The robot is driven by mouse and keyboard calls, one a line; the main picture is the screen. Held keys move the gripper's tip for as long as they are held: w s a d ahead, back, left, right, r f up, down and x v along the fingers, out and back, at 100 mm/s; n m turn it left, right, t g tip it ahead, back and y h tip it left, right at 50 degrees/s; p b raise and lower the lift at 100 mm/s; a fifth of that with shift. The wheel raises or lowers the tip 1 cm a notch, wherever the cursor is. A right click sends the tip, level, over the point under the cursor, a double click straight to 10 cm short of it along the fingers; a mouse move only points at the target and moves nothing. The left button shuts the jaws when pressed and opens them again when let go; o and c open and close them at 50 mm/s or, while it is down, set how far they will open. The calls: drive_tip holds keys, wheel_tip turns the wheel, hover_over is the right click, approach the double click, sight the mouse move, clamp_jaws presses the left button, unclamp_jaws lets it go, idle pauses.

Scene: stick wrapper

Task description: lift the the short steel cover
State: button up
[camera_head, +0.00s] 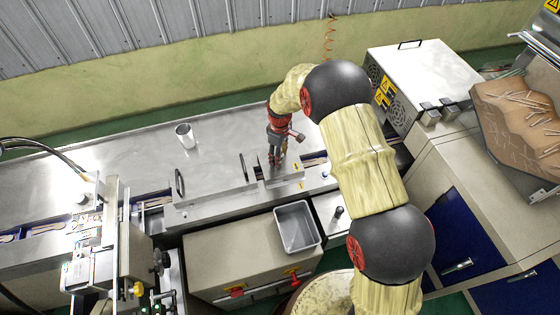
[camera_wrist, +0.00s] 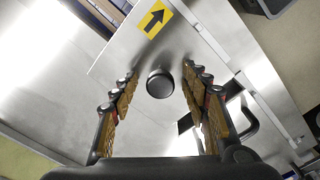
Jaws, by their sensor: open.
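The short steel cover (camera_wrist: 130,58) is a flat, shiny plate with a yellow arrow sticker and a round black knob (camera_wrist: 160,84). In the head view the cover (camera_head: 289,173) lies on the machine line, partly hidden by my gripper. My gripper (camera_head: 276,162) points down over it. In the wrist view my gripper (camera_wrist: 160,76) is open, with one finger on each side of the knob and visible gaps between them. I cannot tell how far the fingertips are above the plate.
A longer cover (camera_head: 215,205) with black handles lies left of my gripper. A steel cup (camera_head: 185,136) stands on the bench behind. A grey bin (camera_head: 297,227) sits in front. A vented box (camera_head: 425,75) stands to the right. The bench's back left is mostly clear.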

drive_tip(key=shift+c, duration=0.3)
drive_tip(key=c, duration=1.1)
clamp_jaws()
drive_tip(key=shift+r, duration=0.1)
